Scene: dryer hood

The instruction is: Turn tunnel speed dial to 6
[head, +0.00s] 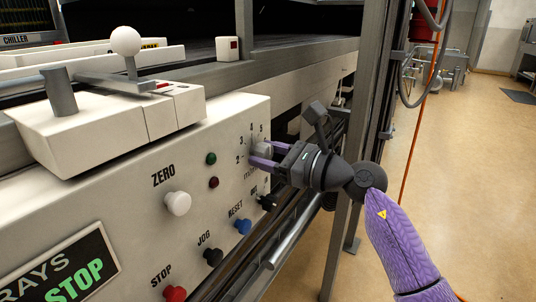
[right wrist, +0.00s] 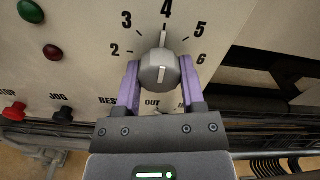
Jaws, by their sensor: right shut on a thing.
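The tunnel speed dial is a round grey knob (right wrist: 158,70) on the cream control panel (head: 130,215), ringed by printed numbers from 2 to 6 in the right wrist view. Its pale pointer mark stands nearly straight up, at about the 4. In the head view the knob (head: 262,147) is partly covered by my right gripper (head: 258,154). My right gripper (right wrist: 159,82) is shut on the knob, with one purple finger on each side of it. My left gripper is not in view.
Left of the dial are green (head: 211,159) and dark red (head: 214,182) lights. White ZERO (head: 177,203), blue RESET (head: 242,227), black JOG (head: 213,257) and red STOP (head: 174,293) buttons sit nearby. A steel post (head: 362,130) stands right of the panel, close to my right arm.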

